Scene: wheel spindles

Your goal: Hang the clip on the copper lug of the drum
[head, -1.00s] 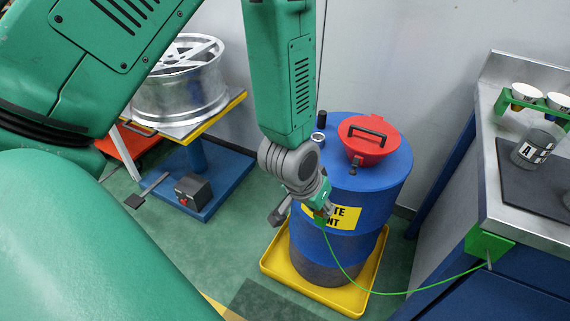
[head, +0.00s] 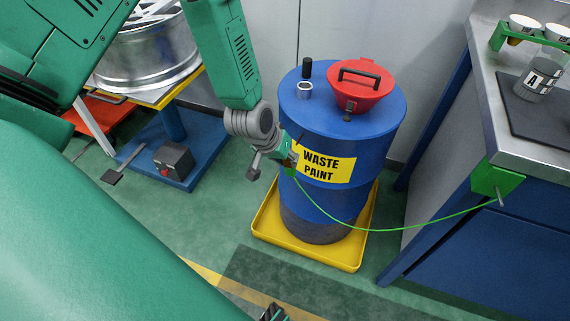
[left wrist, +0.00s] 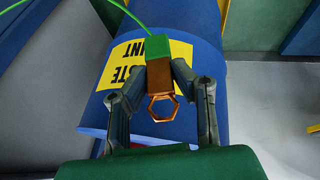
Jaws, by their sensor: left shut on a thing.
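The clip (left wrist: 160,77) has a green block with a green cable and a copper part ending in a hexagonal ring. My left gripper (left wrist: 160,85) is shut on it, one finger on each side; in the head view the gripper (head: 290,163) largely hides the clip. The gripper is in front of the blue drum (head: 330,205), at the left edge of its yellow WASTE PAINT label (head: 325,165). I cannot tell whether the clip touches the drum. I cannot make out the copper lug clearly. A small dark tip at the bottom edge may be my right gripper (head: 272,312).
The drum stands in a yellow tray (head: 320,258) and has a red funnel lid (head: 362,88) on top. The cable (head: 395,225) runs right to a green block (head: 497,180) on the bench. A wheel rim (head: 148,55) stands at left. The floor in front is clear.

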